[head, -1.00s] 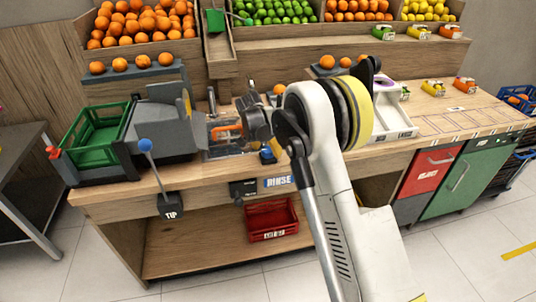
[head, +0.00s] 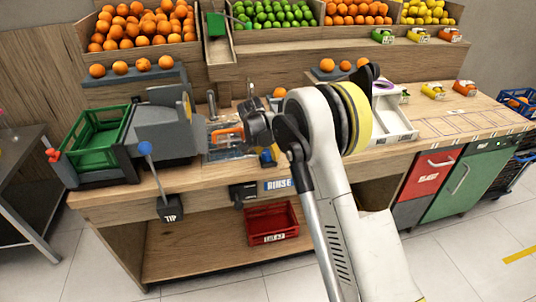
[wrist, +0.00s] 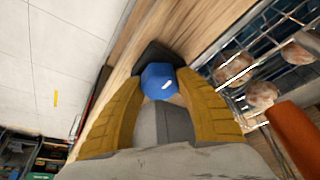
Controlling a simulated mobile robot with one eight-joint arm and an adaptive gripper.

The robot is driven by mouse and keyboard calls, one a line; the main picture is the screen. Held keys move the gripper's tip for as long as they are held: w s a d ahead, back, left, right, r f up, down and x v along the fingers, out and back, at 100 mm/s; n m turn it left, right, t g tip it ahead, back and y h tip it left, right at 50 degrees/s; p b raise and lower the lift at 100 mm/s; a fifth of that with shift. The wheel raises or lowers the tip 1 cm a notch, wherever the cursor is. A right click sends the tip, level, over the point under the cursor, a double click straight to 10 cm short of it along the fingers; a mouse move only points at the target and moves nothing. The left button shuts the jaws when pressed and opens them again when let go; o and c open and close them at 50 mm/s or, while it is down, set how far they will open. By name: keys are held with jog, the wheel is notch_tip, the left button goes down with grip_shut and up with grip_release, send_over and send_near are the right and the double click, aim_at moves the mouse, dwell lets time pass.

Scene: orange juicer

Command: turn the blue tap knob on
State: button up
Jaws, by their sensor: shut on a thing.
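The blue tap knob (wrist: 158,82) sits between the two yellow fingers of my gripper (wrist: 160,78) in the wrist view. A finger is on either side of it, and the gripper is shut on it. A dark base shows just behind the knob. In the head view my gripper (head: 267,157) is at the front edge of the counter, above the RINSE sign (head: 278,185). My own arm and wrist hide much of the knob there.
A lever with a blue ball (head: 146,148) and a TIP label stands to the left, beside a green crate (head: 97,157). A wire basket with several oranges (wrist: 262,93) is right of the knob in the wrist view. A red bin (head: 272,222) sits below.

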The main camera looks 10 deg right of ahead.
jog(key=n, duration=0.2)
jog(key=n+t+y, duration=0.1)
jog(key=n, duration=0.1)
jog(key=shift+n+y, duration=0.3)
jog(key=shift+n, duration=0.1)
jog(key=n+y, duration=0.1)
jog(key=n, duration=0.3)
jog(key=shift+n+y, duration=0.3)
jog(key=shift+y, duration=0.1)
jog(key=n+y, duration=0.1)
jog(key=n, duration=0.3)
jog(key=shift+y, duration=0.3)
jog(key=shift+f+n+g+y+p, duration=0.1)
jog(key=shift+n+g+y+p, duration=0.4)
jog(key=shift+n, duration=1.6)
jog(key=o, duration=1.2)
